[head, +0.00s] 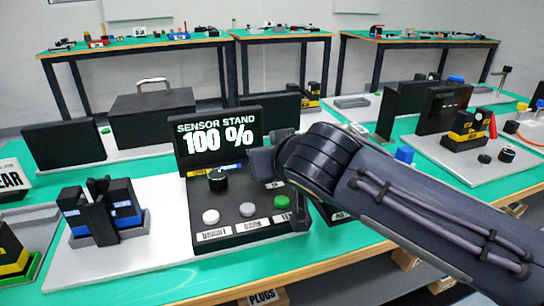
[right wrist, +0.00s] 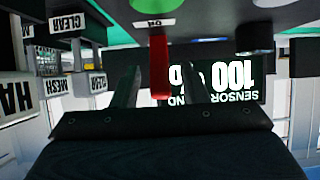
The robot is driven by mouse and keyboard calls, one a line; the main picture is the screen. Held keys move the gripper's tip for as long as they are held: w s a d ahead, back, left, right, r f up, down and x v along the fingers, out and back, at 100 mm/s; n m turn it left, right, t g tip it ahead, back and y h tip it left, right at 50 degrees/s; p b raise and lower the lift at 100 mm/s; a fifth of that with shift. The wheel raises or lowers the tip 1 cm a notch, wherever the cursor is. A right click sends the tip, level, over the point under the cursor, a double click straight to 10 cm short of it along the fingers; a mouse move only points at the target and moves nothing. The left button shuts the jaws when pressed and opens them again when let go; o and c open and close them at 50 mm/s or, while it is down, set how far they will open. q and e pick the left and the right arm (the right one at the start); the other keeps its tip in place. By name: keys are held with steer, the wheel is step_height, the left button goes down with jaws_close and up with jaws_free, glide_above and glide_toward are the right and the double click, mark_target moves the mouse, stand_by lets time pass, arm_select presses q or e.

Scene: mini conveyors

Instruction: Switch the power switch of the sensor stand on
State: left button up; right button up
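The sensor stand (head: 250,213) is a black console on a white board. Its lit screen (head: 217,136) reads "SENSOR STAND 100 %" and shows upside down in the right wrist view (right wrist: 226,92). A black knob (head: 217,179), two white buttons and a green button sit on its panel. In the right wrist view, a red switch lever (right wrist: 160,68) stands from the panel beside an "ON" label (right wrist: 155,22). My right gripper (right wrist: 158,80) is open, its fingers either side of the lever; contact is unclear. My right arm hides the switch in the head view. My left gripper is out of view.
A grey holder with black and blue blocks (head: 104,212) stands left of the console. A black case (head: 165,118) and dark panels stand behind. Another station (head: 467,131) with a knob is at right. Green table (head: 180,283) is clear along the front edge.

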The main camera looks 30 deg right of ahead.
steer(key=shift+r, duration=0.1)
steer(key=shift+s+r, duration=0.2)
steer(key=shift+s, duration=0.1)
steer(key=p+v, duration=0.2)
steer(key=v, duration=0.5)
steer(key=shift+s+f, duration=0.1)
